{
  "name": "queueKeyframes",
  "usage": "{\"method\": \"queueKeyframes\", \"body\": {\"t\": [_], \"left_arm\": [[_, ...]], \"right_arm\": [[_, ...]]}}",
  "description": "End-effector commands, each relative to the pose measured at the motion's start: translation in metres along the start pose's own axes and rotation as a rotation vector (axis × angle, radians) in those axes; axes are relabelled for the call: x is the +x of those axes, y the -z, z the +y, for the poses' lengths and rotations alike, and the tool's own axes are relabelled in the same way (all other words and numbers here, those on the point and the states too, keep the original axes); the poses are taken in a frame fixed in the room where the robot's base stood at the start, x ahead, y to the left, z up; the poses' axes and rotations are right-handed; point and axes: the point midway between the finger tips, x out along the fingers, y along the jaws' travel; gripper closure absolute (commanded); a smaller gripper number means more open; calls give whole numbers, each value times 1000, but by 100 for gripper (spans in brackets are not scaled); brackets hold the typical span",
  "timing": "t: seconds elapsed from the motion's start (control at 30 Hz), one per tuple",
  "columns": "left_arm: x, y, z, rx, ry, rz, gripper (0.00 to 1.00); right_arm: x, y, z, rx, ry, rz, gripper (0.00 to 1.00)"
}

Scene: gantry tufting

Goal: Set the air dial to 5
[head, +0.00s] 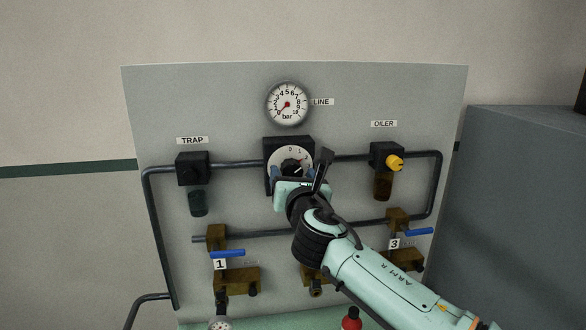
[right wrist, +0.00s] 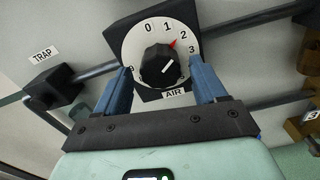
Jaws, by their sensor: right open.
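The air dial (right wrist: 136,47) is a round white face with black numbers on a dark square block; it also shows in the head view (head: 277,157). Its black knob (right wrist: 158,61) carries a short white line tilted up to the right, roughly toward 2 to 3. A small red mark (right wrist: 173,43) sits beside the 2. My right gripper (right wrist: 160,72) is open, its blue fingers on either side of the knob and apart from it. In the head view my right gripper (head: 292,174) covers the lower dial. The 5 is hidden. My left gripper is not in view.
A LINE gauge (head: 287,104) is above the dial on the grey panel (head: 225,100). The trap (head: 193,168) is at left, the oiler (head: 387,156) with a yellow knob at right. Pipes and blue-handled valves (head: 228,253) run below. A large grey box (head: 525,200) stands right.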

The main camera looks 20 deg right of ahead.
Motion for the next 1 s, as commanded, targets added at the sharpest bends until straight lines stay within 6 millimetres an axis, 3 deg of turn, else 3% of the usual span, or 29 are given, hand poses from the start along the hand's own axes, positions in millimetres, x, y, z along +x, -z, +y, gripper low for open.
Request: {"method": "queueKeyframes", "body": {"t": [0.13, 0.43, 0.6, 1.0], "left_arm": [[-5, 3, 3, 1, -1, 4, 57], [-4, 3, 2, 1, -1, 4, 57], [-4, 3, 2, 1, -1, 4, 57], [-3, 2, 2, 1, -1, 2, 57]], "right_arm": [[10, 0, 0, 1, 1, 0, 29], [12, 1, -1, 1, 1, 0, 29], [12, 1, -1, 1, 1, 0, 85], [12, 1, -1, 22, 1, 1, 85]]}}
